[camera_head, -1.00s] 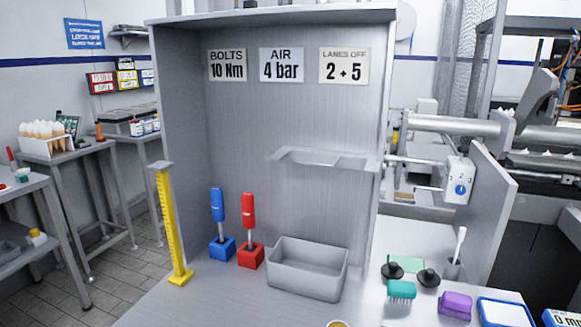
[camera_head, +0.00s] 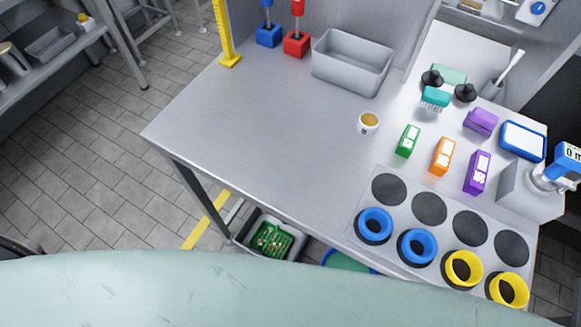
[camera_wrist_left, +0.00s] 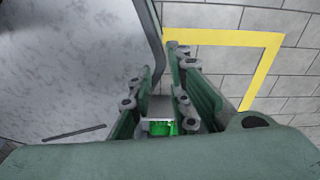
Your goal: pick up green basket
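A green basket-like object (camera_head: 272,239) sits inside a grey bin (camera_head: 240,240) low down, beyond the front edge of the table in the head view. Its upper side is seen with light marks on it; its lower part is hidden by the bin. In the left wrist view a bright green piece (camera_wrist_left: 160,128) shows between the fingers, partly covered by my gripper. My left gripper (camera_wrist_left: 160,85) is open, its two green fingers apart with nothing held between their tips. My left gripper is not seen in the head view. My right gripper is in neither view.
The grey metal table (camera_head: 240,120) stands over the bin, its front edge close by. A table leg (camera_head: 205,195) and yellow floor tape (camera_head: 205,222) are to the bin's left. A green-blue round thing (camera_head: 345,262) is partly hidden to its right.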

